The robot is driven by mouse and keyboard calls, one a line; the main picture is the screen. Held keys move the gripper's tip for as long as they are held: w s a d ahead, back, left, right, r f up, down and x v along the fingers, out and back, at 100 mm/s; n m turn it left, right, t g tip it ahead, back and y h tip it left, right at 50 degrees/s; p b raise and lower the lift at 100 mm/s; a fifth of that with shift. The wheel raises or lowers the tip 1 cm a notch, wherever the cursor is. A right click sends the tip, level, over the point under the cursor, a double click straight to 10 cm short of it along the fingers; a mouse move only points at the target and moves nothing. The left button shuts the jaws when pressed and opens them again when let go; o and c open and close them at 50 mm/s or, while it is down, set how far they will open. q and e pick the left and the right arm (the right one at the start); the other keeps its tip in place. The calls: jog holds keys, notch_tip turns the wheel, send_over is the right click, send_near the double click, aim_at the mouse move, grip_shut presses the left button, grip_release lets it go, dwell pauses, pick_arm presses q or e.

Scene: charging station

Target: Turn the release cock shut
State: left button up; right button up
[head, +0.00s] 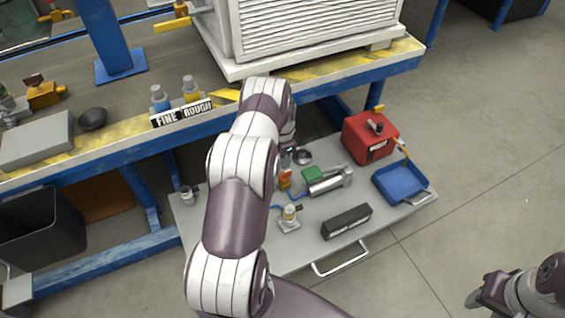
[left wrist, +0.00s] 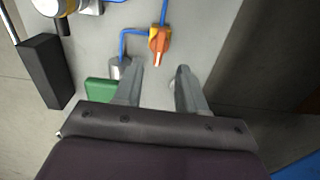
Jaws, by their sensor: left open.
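The release cock (left wrist: 158,42) appears to be the orange-handled valve on a blue line in the left wrist view. Its handle points down the picture towards my fingers, slightly tilted. In the head view its orange part (head: 285,178) shows beside my left forearm, partly hidden. My left gripper (left wrist: 160,76) is open and empty, its two fingers apart just below the handle in the wrist view and not visibly touching it. In the head view that gripper is mostly hidden behind the arm. My right gripper (head: 478,298) is at the lower right, far from the cock; its jaws are unclear.
On the grey pull-out board (head: 385,215) are a green block (head: 312,174), a metal cylinder (head: 330,183), a black box (head: 347,221), a small gauge fitting (head: 289,218), a red box (head: 368,138) and a blue tray (head: 400,182). The bench (head: 400,52) overhangs behind.

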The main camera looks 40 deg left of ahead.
pick_arm(q)
notch_tip(320, 180, up, 5)
jog(key=shift+f+p, duration=0.1)
jog(key=shift+p, duration=0.45)
pick_arm(e)
notch_tip(320, 180, up, 2)
jog(key=shift+r, duration=0.1)
pick_arm(q)
jog(key=s+d+r+n+t, duration=0.1)
jog(key=s+d+r+n, duration=0.5)
jog(key=s+d+r, duration=1.65)
notch_tip(320, 180, up, 35)
jog(key=w+d+p, duration=0.1)
jog(key=w+p, duration=0.1)
jog(key=p, duration=3.4)
jog(key=shift+w+f+m, duration=0.15)
jog(key=shift+w+m, duration=0.15)
pick_arm(e)
notch_tip(320, 180, up, 36)
